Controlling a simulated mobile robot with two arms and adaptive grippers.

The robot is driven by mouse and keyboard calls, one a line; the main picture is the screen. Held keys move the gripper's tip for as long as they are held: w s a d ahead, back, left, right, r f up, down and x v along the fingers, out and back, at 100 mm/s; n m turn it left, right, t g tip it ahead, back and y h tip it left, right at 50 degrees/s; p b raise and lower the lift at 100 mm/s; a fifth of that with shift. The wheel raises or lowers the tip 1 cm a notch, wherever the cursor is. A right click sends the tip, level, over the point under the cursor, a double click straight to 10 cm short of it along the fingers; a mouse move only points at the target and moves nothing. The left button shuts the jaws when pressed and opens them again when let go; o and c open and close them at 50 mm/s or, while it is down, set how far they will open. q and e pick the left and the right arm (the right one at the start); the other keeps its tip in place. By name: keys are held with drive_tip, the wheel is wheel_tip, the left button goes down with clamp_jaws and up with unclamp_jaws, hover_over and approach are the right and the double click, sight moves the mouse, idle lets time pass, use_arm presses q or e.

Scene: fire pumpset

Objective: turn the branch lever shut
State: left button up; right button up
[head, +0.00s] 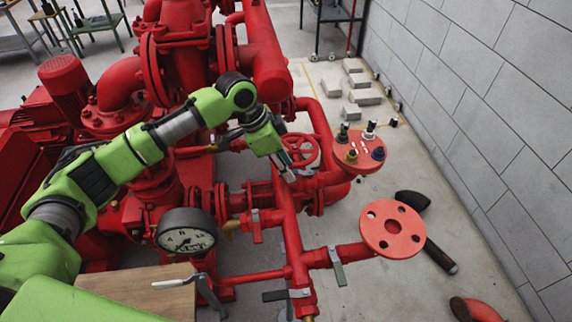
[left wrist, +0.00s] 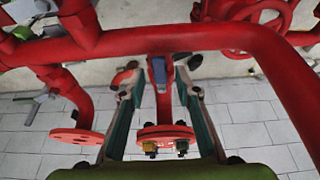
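My left gripper (head: 284,164) reaches over the red pipework, beside the red handwheel (head: 300,150). In the left wrist view the same gripper (left wrist: 159,85) is open, its two fingers apart. A blue-grey lever (left wrist: 159,71) on a red branch pipe shows between the fingertips; I cannot tell whether either finger touches it. In the head view the arm and gripper seem to hide this lever. The branch runs toward a red flange with bolts (left wrist: 166,134); this flange also shows in the head view (head: 358,152). My right gripper is not in view.
Another branch has a grey-green lever (head: 337,268) and an open flange (head: 391,229). A dark lever (head: 288,294) and a pressure gauge (head: 186,235) are near the front. A black-headed tool (head: 440,255) lies on the floor. A block wall (head: 480,100) bounds the right.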

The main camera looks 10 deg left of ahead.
use_arm(q)
clamp_jaws()
drive_tip(key=shift+s+d+r+p, duration=0.1)
drive_tip(key=shift+s+r+p, duration=0.1)
drive_tip(key=shift+p, duration=0.5)
drive_tip(key=shift+s+d+f+n+t+y+p, duration=0.1)
drive_tip(key=shift+s+d+n+t+y+p, duration=0.4)
drive_tip(key=shift+n+p, duration=1.5)
drive_tip(key=shift+s+d+r+n+t+y+p, duration=0.1)
drive_tip(key=shift+s+d+n+t+y+p, duration=0.45)
drive_tip(key=shift+p, duration=2.35)
drive_tip(key=shift+s+d+f+n+t+y+p, duration=0.15)
drive_tip(key=shift+s+d+n+p, duration=0.4)
drive_tip(key=shift+n+p, duration=1.65)
drive_tip(key=shift+w+d+m, duration=0.1)
drive_tip(key=shift+d+m, duration=0.05)
drive_tip(key=shift+m, duration=0.1)
